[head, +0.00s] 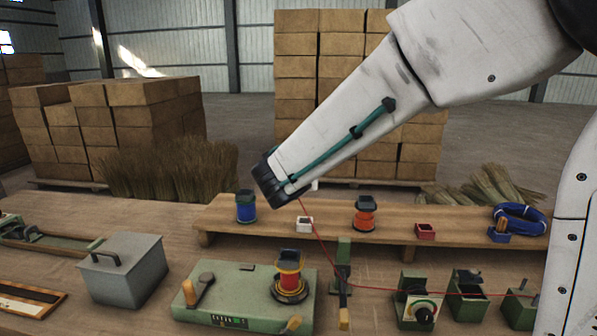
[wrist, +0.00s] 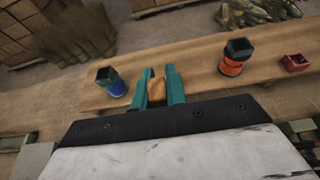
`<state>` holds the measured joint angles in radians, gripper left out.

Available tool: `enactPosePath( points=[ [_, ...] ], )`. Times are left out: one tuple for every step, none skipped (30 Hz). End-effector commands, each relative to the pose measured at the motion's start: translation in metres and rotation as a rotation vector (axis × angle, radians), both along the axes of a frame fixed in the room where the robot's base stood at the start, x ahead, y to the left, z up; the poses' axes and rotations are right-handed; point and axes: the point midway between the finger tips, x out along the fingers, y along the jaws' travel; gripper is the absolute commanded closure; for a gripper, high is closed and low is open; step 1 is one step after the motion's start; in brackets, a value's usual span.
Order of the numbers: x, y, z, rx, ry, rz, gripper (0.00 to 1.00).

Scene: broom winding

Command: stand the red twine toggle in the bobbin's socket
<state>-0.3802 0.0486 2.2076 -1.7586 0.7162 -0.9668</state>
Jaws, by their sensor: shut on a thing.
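My gripper (wrist: 161,82) shows in the wrist view as two teal fingers shut on a small tan-orange piece (wrist: 156,91), which looks like the toggle. In the head view my forearm hides the fingers and toggle. A red twine (head: 318,238) runs from beneath my wrist down to the bench, then off to the right. A red-and-yellow bobbin (head: 289,275) with a dark top stands upright on the green winder (head: 235,291), below my wrist and apart from it. Its socket opening cannot be made out.
A green post (head: 343,262) stands beside the winder. A grey lidded box (head: 122,272) sits left.

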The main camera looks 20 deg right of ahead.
Motion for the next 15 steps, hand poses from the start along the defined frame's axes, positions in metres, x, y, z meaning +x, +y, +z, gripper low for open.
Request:
enactPosePath(
  points=[
    [-0.008,0.005,0.0,0.0,0.0,0.003,1.0],
    [-0.012,0.007,0.0,0.0,0.0,0.002,1.0],
    [-0.017,0.009,0.0,0.001,0.0,0.002,1.0],
    [-0.021,0.011,0.001,0.0,0.0,0.003,1.0],
    [-0.025,0.014,0.001,0.0,-0.001,0.004,1.0],
    [-0.03,0.016,0.0,0.0,-0.001,0.003,1.0],
    [-0.034,0.018,0.0,0.0,0.0,0.003,1.0],
    [-0.038,0.02,0.0,0.001,0.0,0.003,1.0],
    [-0.044,0.022,0.0,0.0,0.0,0.003,1.0],
    [-0.048,0.025,0.0,0.0,-0.001,0.003,1.0],
    [-0.051,0.027,0.0,0.0,-0.001,0.003,1.0],
    [-0.056,0.029,0.0,0.001,0.0,0.003,1.0],
    [-0.059,0.03,0.0,0.001,0.0,0.003,1.0],
    [-0.061,0.031,0.0,0.0,0.0,0.002,1.0],
    [-0.063,0.032,0.0,-0.001,-0.001,0.002,1.0]
  ],
)
